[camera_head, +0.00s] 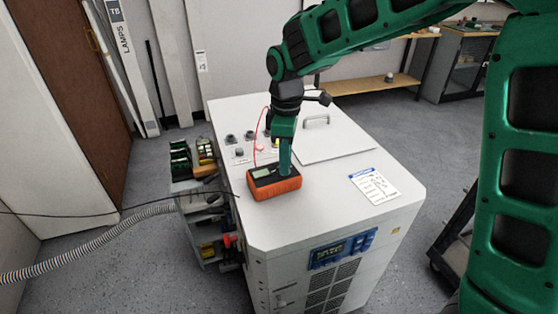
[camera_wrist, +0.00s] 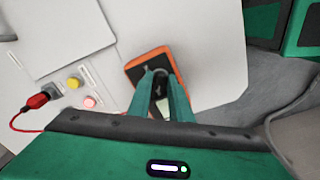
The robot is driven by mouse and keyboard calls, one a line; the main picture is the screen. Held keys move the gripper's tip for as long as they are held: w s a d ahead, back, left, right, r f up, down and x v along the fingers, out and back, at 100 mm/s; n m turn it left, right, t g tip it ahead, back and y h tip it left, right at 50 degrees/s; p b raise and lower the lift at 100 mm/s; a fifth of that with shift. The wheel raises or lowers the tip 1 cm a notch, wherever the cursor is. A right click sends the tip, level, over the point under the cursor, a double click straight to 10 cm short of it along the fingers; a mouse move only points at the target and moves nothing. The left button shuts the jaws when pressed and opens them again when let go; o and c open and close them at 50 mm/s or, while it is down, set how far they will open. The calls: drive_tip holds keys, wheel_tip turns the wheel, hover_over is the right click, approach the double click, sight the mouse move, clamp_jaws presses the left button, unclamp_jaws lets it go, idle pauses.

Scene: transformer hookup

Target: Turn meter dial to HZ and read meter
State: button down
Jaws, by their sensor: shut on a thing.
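The orange meter (camera_head: 274,184) lies on the white cabinet top near its left edge, with its grey screen (camera_head: 261,174) facing up. In the wrist view the meter (camera_wrist: 147,62) shows its dark face and orange rim. My gripper (camera_head: 285,170) points down onto the meter's face. In the wrist view my gripper's two fingers (camera_wrist: 161,80) are closed around the dark dial (camera_wrist: 160,88), which they partly hide. The dial's marks and any reading on the screen are too small to make out.
The white cabinet (camera_head: 320,210) has terminals (camera_head: 238,145) and a raised lid with a handle (camera_head: 316,120) behind the meter. A red lead with a red plug (camera_wrist: 37,101) runs nearby. A paper card (camera_head: 374,186) lies at right. A tool cart (camera_head: 200,205) stands at left.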

drive_tip(key=m, duration=0.4)
idle(1.4)
drive_tip(key=c, duration=1.6)
unclamp_jaws()
wheel_tip(320, 180, up, 11)
drive_tip(key=shift+f, duration=0.1)
